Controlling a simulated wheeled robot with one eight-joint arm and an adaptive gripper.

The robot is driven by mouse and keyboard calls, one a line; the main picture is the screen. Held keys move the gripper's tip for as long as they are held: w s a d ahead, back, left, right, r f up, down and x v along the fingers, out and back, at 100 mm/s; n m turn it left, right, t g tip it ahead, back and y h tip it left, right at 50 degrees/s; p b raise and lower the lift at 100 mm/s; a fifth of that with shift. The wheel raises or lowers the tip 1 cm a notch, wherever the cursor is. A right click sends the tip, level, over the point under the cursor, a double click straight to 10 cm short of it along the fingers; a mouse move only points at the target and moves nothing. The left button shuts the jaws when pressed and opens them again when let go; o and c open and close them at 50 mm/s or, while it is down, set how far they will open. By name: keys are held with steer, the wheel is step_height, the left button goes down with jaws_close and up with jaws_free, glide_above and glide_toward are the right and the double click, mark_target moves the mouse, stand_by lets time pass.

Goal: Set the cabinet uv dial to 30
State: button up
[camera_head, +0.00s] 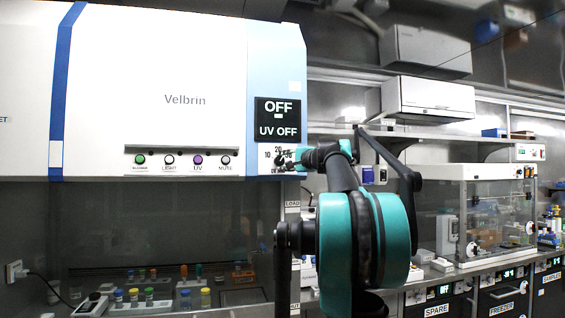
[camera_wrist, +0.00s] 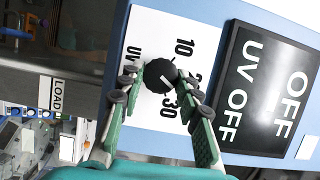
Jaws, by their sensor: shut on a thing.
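The UV dial (camera_wrist: 160,76) is a round black knob with a pale pointer line, on a white plate printed 10, 20 and 30. In the wrist view the pale line shows on the knob's lower right, but its exact reading is hard to tell. My gripper (camera_wrist: 157,80) is shut on the dial, one finger on each side. In the head view my gripper (camera_head: 303,160) reaches the dial plate (camera_head: 266,154) at the lower right corner of the cabinet (camera_head: 180,60) and covers part of it. The display (camera_head: 279,118) above reads OFF and UV OFF.
Several round buttons (camera_head: 169,160) line the cabinet's lower edge, left of the dial. Vials (camera_head: 150,295) stand beneath the cabinet. A clear-sided enclosure (camera_head: 487,215) stands on the bench at right. A LOAD label (camera_wrist: 57,95) shows at left in the wrist view.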

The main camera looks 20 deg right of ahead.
steer(key=m+t, duration=0.1)
steer(key=m, duration=0.1)
steer(key=m+t, duration=0.1)
steer(key=m, duration=0.2)
steer(key=shift+f, duration=0.2)
steer(key=shift+m, duration=0.4)
steer(key=o, duration=1.1)
steer(key=shift+o, duration=0.2)
steer(key=v, duration=1.2)
steer(key=shift+a+f, duration=0.1)
steer(key=shift+f, duration=0.05)
